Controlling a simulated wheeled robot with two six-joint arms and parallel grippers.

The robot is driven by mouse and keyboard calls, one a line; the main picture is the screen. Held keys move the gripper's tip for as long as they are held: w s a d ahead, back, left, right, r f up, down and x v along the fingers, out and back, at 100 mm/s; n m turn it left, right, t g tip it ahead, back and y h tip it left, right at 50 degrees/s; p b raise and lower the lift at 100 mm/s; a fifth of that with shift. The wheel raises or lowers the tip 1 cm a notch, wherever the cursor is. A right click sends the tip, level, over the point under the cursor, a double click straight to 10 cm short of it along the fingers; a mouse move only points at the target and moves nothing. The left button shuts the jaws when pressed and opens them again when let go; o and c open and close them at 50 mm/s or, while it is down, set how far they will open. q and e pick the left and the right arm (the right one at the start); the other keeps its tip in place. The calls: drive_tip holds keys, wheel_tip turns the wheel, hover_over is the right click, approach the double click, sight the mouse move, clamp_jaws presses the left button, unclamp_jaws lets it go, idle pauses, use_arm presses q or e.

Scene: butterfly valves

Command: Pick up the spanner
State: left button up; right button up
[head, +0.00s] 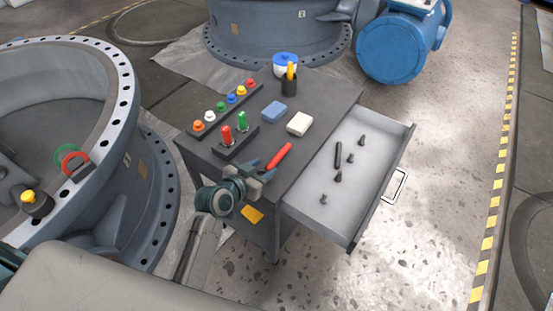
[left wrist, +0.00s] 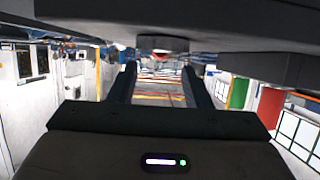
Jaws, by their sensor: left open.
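A red-handled tool (head: 279,156), which I take to be the spanner, lies on the dark top of the cart near its front edge. Its near end is hidden by or merges with my left gripper (head: 262,172), so its head cannot be made out. My left gripper is at that edge, with its fingers open around or beside the tool's near end; I cannot tell which, nor whether they touch. In the left wrist view my left gripper's fingers (left wrist: 160,88) stand apart, and nothing is clearly held between them. My right gripper is not in view.
An open drawer (head: 372,128) with several small dark parts juts right. Large flanged valve bodies (head: 125,95) flank the cart.

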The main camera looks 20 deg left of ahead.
sight(272, 162)
use_arm(q)
drive_tip(key=x, duration=0.5)
drive_tip(key=shift+w+d, duration=0.1)
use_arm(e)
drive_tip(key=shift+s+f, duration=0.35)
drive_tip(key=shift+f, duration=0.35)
use_arm(q)
clamp_jaws()
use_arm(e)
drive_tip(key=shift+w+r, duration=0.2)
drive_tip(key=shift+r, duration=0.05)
